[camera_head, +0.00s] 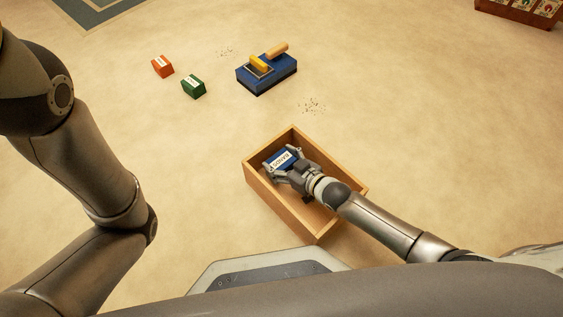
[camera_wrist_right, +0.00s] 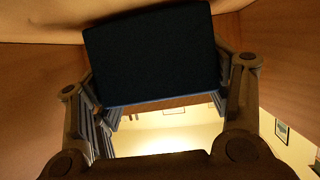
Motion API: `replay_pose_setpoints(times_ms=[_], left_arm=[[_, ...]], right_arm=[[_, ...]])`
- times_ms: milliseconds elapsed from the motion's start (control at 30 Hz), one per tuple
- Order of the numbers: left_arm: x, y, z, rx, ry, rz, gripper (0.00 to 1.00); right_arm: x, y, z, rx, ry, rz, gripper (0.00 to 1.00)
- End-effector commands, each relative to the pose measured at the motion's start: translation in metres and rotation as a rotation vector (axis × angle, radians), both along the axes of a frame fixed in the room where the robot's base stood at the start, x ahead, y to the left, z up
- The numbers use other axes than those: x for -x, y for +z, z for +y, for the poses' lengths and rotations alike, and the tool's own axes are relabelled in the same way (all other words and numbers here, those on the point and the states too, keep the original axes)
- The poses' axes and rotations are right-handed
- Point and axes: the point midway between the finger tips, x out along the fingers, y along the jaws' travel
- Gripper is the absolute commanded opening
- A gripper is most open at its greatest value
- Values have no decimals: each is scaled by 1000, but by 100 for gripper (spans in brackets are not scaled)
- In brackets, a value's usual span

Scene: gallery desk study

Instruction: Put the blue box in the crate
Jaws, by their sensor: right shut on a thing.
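The blue box (camera_head: 281,158) with a white label is in my right gripper (camera_head: 284,164), within the walls of the wooden crate (camera_head: 263,193). In the right wrist view the box (camera_wrist_right: 152,57) shows as a dark block between the two fingers of the gripper (camera_wrist_right: 160,95), which is shut on it. Whether the box touches the crate floor cannot be told. My right forearm crosses the crate's right side and hides part of its inside. My left arm comes in at the left; its gripper is out of view.
An orange box (camera_head: 162,67) and a green box (camera_head: 193,87) lie on the floor beyond the crate. A blue case (camera_head: 268,82) with yellow and wooden parts on top stands near them. Dark specks lie nearby. A wooden rack (camera_head: 520,12) stands at the top right. The floor around is mostly clear.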

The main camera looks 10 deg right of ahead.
Motion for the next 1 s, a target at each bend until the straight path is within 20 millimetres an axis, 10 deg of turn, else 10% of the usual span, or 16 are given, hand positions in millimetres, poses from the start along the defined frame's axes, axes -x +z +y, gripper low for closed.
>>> replay_pose_setpoints(times_ms=[200, 233, 367, 1000], left_arm=[[0, -3, 0, -1, 0, -1, 40], [0, -2, 0, -1, 0, -1, 40], [0, -2, 0, -1, 0, -1, 40], [0, 21, 0, -1, 0, 0, 40]], right_arm=[[0, -5, 0, 0, 0, 0, 46], [0, -4, 0, 0, 0, 0, 75], [0, -3, 0, 0, 0, 0, 92], [17, 12, -11, 1, -1, 3, 92]])
